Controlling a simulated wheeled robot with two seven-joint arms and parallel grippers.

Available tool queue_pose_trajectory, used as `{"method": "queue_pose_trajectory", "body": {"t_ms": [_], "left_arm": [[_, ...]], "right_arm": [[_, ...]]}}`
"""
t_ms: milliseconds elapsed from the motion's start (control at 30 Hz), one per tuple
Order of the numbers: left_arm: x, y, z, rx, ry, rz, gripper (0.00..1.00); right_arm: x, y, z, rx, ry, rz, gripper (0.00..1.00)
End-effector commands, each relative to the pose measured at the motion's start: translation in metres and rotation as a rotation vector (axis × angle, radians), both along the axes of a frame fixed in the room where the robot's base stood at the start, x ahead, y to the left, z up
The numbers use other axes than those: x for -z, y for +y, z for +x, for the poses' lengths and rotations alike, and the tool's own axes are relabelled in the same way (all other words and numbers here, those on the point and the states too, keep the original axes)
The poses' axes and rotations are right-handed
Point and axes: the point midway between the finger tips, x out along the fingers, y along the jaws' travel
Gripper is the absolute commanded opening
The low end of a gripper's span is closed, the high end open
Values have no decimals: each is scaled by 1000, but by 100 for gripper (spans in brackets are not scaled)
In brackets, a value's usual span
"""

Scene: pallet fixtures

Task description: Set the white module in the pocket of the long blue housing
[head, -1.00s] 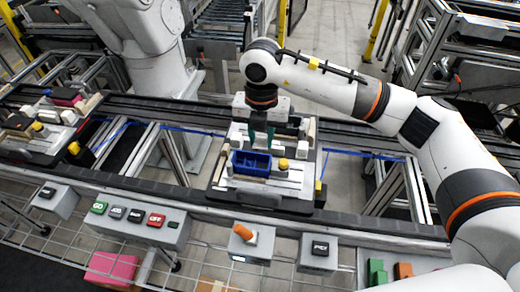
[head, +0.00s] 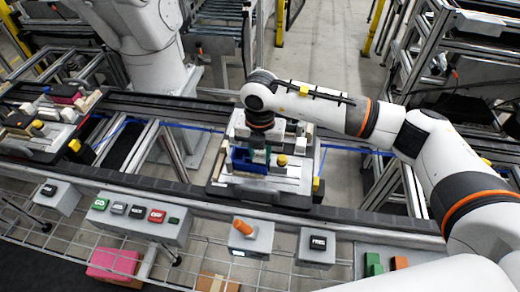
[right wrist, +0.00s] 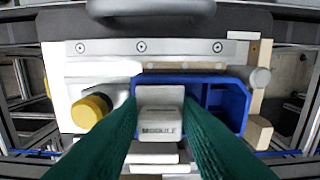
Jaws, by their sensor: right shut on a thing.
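The long blue housing (head: 243,161) lies on the pallet fixture (head: 222,184) at the middle of the head view. In the right wrist view the housing (right wrist: 237,98) shows an open compartment at its right. My right gripper (right wrist: 160,112) is shut on the white module (right wrist: 160,122), one green finger on each side. The module is over the left part of the housing, its lettering facing the camera. The fingers hide the module's sides and part of the housing. I cannot tell whether it touches the pocket floor. My left gripper is not in view.
A yellow knob (right wrist: 90,110) stands close left of the housing in the wrist view. Another loaded pallet (head: 40,140) is at the far left.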

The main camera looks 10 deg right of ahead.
Motion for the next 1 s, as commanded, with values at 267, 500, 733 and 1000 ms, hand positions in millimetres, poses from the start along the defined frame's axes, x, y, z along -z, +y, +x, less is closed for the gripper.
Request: {"method": "queue_pose_trajectory", "body": {"t_ms": [267, 500, 733, 1000], "left_arm": [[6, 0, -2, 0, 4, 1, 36], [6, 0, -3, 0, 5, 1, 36], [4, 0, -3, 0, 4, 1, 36], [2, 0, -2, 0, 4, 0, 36]], "right_arm": [[6, 0, 0, 0, 0, 0, 8], [7, -1, -1, 0, 3, -2, 52], [4, 0, 0, 0, 0, -1, 52], [-27, 0, 2, 0, -6, 2, 52]]}}
